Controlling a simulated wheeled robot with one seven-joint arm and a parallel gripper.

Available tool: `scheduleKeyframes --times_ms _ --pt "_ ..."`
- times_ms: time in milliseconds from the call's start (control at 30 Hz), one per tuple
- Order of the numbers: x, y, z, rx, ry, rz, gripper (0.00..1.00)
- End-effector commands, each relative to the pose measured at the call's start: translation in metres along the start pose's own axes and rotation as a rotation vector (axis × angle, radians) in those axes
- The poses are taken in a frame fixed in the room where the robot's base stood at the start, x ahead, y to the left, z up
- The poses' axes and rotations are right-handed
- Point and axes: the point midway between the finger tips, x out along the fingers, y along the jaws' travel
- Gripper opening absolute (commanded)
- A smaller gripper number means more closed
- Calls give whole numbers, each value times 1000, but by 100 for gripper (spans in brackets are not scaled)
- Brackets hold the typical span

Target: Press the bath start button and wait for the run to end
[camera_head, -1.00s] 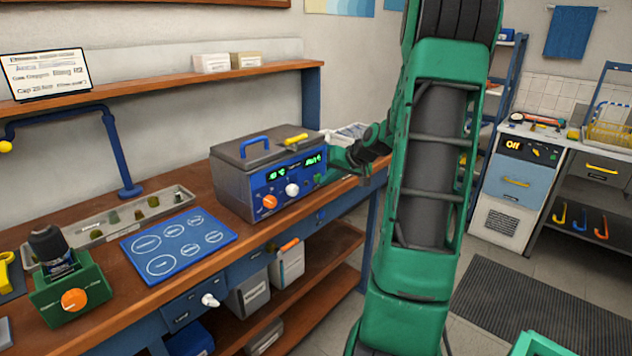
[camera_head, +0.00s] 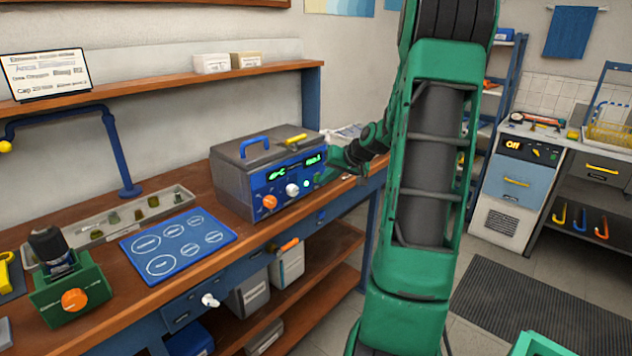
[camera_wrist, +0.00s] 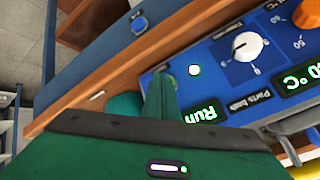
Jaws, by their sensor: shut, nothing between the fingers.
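The parts bath (camera_head: 232,187) is a grey lidded box with a blue front panel on the wooden bench. Its panel has an orange knob (camera_head: 269,202), a white timer knob (camera_head: 292,190), two green displays and a lit indicator lamp (camera_head: 306,184). My gripper (camera_head: 322,178) is shut and empty at the right end of the panel. Its fingertips (camera_wrist: 161,84) are close to the panel beside the lamp; I cannot tell whether they touch. The start button is not clearly seen, probably behind the fingers.
A blue mat (camera_head: 180,243) with circles, a long grey tray (camera_head: 128,214) of small parts and a green fixture (camera_head: 72,290) stand left of the bath. A shelf (camera_head: 170,83) runs above the bench. The floor to the right is mostly clear.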

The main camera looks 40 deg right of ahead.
Motion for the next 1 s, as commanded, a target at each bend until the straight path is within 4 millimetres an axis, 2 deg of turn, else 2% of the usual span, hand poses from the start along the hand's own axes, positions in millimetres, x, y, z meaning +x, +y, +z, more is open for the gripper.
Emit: scheduleKeyframes --times_ms 367,1000 --pt "1 -1 0 -1 0 -1 0" --pt "-12 8 9 0 0 0 0"
